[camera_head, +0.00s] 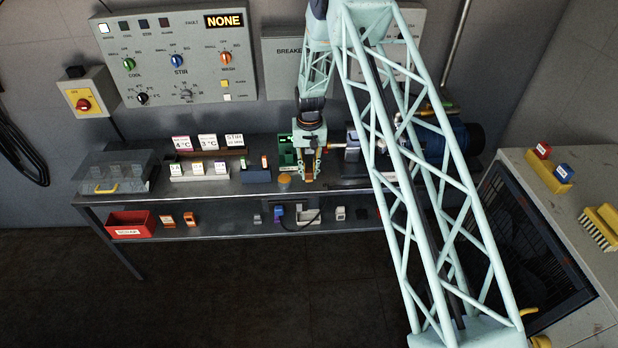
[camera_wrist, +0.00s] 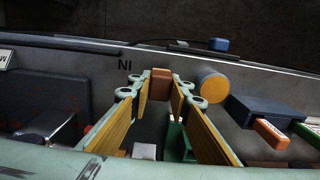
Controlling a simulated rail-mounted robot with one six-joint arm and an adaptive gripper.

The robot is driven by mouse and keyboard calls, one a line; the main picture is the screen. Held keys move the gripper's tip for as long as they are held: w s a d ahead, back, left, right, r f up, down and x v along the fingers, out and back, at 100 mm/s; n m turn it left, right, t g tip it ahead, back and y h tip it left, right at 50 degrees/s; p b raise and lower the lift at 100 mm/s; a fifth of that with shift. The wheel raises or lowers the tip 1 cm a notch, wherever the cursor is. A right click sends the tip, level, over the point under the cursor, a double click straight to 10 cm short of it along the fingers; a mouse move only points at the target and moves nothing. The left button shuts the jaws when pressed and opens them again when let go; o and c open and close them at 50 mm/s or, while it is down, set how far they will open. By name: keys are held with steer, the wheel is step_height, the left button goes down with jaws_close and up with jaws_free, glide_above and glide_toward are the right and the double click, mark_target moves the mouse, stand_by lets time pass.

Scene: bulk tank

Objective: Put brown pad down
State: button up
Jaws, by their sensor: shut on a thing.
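The brown pad (camera_wrist: 161,85) shows between the two fingertips in the wrist view. My gripper (camera_wrist: 161,88) is shut on it, with an orange-faced finger on each side. In the head view my gripper (camera_head: 309,177) points down over the upper bench shelf (camera_head: 220,186), near its front edge. I cannot tell whether the pad touches the bench top.
A round orange-topped piece (camera_wrist: 213,88) stands just right of my fingers. Beyond it is a dark block (camera_wrist: 262,118) holding small labelled pieces. A green device (camera_head: 286,150) stands close behind my gripper, with a motor assembly to the right. Bare bench shows around the fingertips.

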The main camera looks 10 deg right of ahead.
mark_target(309, 177)
steer(key=shift+f, duration=1.45)
steer(key=shift+f, duration=0.2)
steer(key=o, duration=0.9)
steer(key=shift+r, duration=0.25)
steer(key=shift+r, duration=5.95)
steer(key=shift+r, duration=0.15)
